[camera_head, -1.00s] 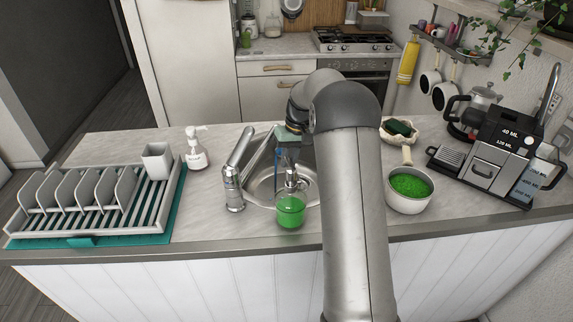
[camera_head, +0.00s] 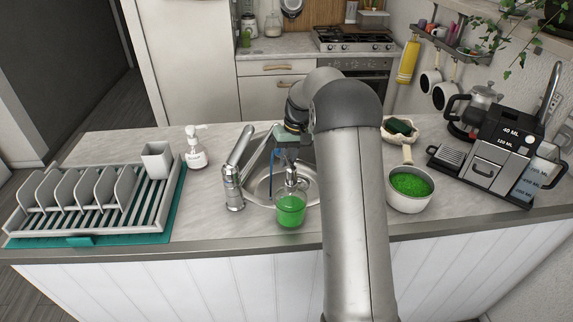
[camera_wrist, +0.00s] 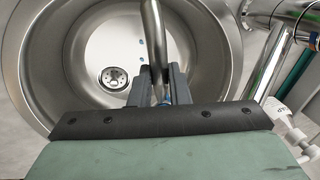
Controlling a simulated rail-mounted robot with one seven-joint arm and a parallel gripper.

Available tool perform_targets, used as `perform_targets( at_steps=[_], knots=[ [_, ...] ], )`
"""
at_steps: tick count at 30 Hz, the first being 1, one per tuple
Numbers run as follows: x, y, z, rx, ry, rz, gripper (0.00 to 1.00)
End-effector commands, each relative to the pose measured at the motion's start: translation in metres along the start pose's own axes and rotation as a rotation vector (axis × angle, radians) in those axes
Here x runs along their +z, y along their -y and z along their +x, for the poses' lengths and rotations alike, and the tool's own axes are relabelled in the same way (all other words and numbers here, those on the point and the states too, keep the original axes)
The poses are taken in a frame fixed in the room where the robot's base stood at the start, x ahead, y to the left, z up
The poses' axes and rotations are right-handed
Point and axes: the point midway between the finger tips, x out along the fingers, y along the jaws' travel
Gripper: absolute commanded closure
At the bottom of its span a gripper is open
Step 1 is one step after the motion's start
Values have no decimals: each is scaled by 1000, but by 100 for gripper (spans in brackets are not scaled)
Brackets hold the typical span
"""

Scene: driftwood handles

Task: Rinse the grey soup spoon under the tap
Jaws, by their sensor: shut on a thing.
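My gripper (camera_head: 279,165) points down over the round metal sink (camera_head: 308,193). In the wrist view its two dark fingers (camera_wrist: 157,72) are shut on a slim grey metal piece, the soup spoon (camera_wrist: 151,30), which extends up the picture over the basin. I cannot make out the spoon in the head view. The silver tap (camera_head: 233,180) stands at the sink's left edge; it also shows at the right of the wrist view (camera_wrist: 268,65). Small blue spots show beside the spoon; I cannot tell whether they are water.
A green pump bottle (camera_head: 290,211) stands at the sink's near edge. A white pump bottle (camera_head: 195,150) and dish rack (camera_head: 95,225) are left. A pot (camera_head: 409,205) with green contents, a dish with a dark green sponge (camera_head: 399,127) and a coffee machine (camera_head: 490,150) are right.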

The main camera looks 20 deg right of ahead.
Motion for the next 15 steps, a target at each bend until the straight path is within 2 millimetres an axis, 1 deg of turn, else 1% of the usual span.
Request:
perform_targets(
  at_steps=[12,15],
  knots=[
    [27,-16,-2,0,-1,1,100],
    [31,-18,-3,0,-1,1,100]
  ],
)
